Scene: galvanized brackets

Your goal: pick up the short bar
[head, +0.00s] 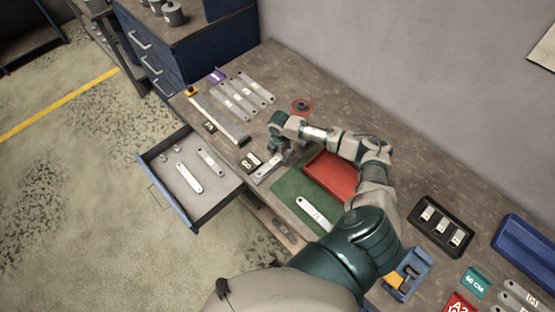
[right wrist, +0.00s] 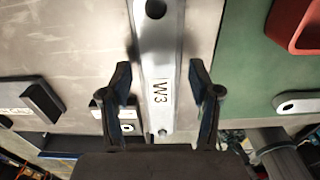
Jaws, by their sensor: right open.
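My right gripper (head: 279,149) is over the bench, left of the green mat. In the right wrist view, the gripper (right wrist: 162,105) is open, with one finger on each side of a grey metal bar marked W3 (right wrist: 160,50). Gaps show between the bar and both fingers; I cannot tell how high they are above it. In the head view the bar (head: 268,171) is partly hidden by the gripper. Another light bar (head: 314,213) lies on the green mat (head: 288,193). Which bar is the short one is unclear. My left gripper is not in view.
A red tray (head: 331,174) stands on the mat, close to my right forearm. An open drawer (head: 168,197) holds two bars. Several bars (head: 247,93) lie in a row at the back left. Small dark blocks (head: 249,163) sit left of the gripper.

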